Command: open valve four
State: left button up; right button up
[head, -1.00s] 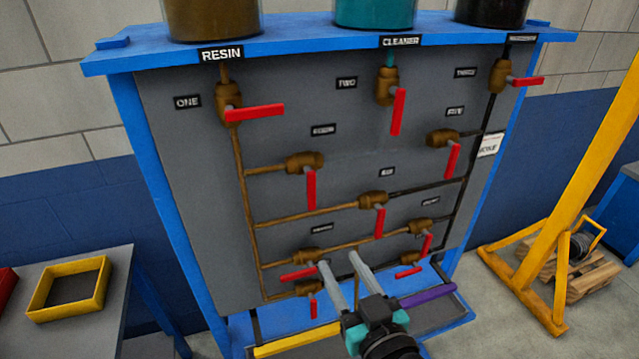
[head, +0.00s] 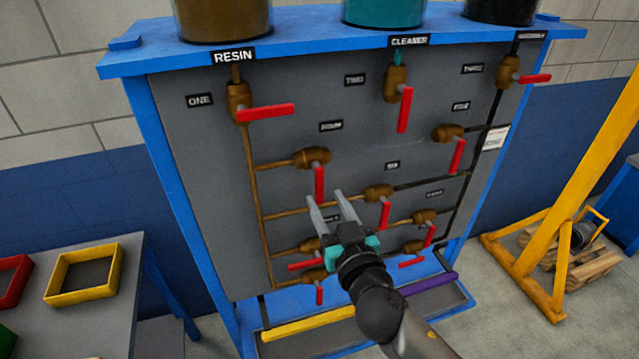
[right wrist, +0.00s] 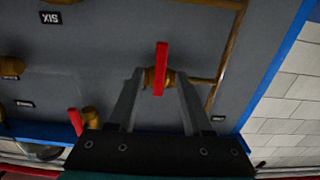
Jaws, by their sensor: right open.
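Valve four (head: 313,157) is a brass valve at the left of the grey panel, under its label. Its red handle (head: 319,183) hangs straight down. My right gripper (head: 325,197) is open and empty, its fingers pointing up at the panel near the lower end of that handle. In the right wrist view, which is upside down, the red handle (right wrist: 161,68) shows between the two open fingers (right wrist: 155,90). Contact and exact depth cannot be told. My left gripper is not in view.
Valve one (head: 238,101) with its red handle is above left. Valve six (head: 378,192) is close on the right, and valve seven (head: 309,247) is below. Several pipes run across the panel. A yellow frame (head: 565,220) stands at the right; a table with trays (head: 85,275) is at the left.

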aim_at(320, 191)
jog(key=shift+x, duration=2.35)
grip_shut()
